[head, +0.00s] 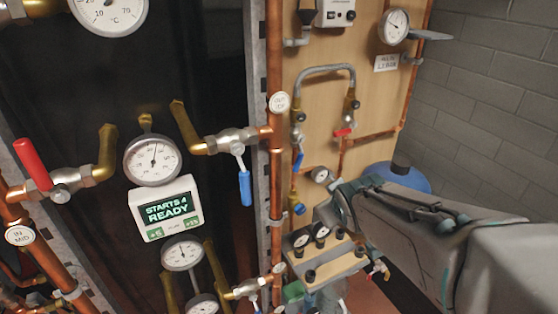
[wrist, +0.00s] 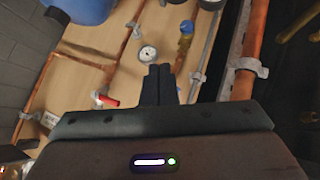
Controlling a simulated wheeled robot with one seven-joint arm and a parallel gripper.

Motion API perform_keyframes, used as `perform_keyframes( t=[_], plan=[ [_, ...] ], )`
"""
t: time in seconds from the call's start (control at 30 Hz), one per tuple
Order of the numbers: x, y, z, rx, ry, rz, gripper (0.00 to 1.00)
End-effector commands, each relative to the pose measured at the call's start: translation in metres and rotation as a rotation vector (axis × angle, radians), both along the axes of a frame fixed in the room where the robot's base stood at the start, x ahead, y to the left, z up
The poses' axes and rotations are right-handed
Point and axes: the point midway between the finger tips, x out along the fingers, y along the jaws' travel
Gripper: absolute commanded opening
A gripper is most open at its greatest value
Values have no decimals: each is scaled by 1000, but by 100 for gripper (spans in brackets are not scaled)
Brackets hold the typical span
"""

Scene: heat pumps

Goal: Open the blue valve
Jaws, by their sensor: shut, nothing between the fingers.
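The blue valve handle (head: 245,187) hangs down from a metal valve body (head: 232,141) on a brass and copper pipe, near the middle of the head view. A smaller blue lever (head: 298,159) sits on the wooden panel to its right. My gripper (wrist: 160,70) is shut and empty, with its two dark fingers together, facing the wooden panel in the wrist view. In the head view my arm comes in from the right, and its fingertips cannot be made out. The large blue handle does not show in the wrist view.
A red-handled valve (head: 31,164) is at the left. Gauges (head: 153,160) and a display (head: 167,208) are between the valves. A vertical copper pipe (head: 274,60) runs right of the blue handle. The wooden panel (wrist: 85,75) carries pipes. A blue vessel (head: 398,172) stands behind my arm.

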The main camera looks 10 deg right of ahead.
Motion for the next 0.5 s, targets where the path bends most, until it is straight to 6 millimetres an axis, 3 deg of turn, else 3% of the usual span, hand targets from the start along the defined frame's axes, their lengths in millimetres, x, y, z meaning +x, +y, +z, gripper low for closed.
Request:
perform_keyframes(
  t=[0.03,0.23,0.5],
  plan=[
    [13,-6,-12,-52,-62,47,0],
    [58,-3,-9,-272,-337,305,0],
    [75,32,-10,-489,-672,650,0]
  ],
)
